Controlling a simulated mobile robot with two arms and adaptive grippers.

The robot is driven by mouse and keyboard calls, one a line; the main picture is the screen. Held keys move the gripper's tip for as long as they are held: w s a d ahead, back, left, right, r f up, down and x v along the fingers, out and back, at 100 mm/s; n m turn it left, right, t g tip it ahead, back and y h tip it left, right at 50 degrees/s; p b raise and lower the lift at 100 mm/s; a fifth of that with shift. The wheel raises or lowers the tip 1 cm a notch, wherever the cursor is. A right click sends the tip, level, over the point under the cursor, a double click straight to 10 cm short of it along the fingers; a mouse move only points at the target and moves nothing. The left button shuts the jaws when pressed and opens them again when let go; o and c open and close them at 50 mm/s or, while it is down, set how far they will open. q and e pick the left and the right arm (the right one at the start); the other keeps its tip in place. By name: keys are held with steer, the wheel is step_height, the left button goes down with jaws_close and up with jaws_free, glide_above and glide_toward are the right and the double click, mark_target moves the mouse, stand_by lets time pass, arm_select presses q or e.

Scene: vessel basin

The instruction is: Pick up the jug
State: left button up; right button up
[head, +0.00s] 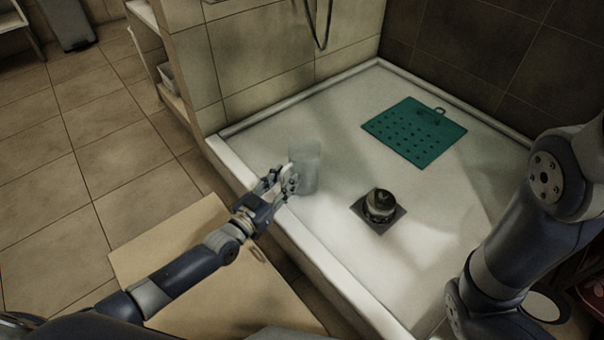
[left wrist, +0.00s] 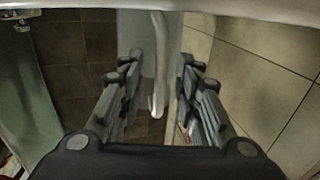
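The jug (head: 305,165) is pale and translucent and stands in the white shower basin, just inside its left rim. My left gripper (head: 285,182) reaches over that rim to the handle side of the jug. In the left wrist view the jug's pale handle (left wrist: 159,65) hangs between the two fingers of my left gripper (left wrist: 160,98). The fingers are apart, with a gap on each side of the handle. My right arm shows at the right of the head view, but its gripper is out of view.
The basin's raised rim (head: 335,267) runs under my left gripper. A dark, rounded object (head: 380,203) sits on a square drain plate right of the jug. A green perforated mat (head: 400,145) lies farther back. Tiled walls and a shelf (head: 172,88) stand behind.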

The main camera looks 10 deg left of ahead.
arm_select(q)
jaws_close()
steer(key=shift+r, duration=0.1)
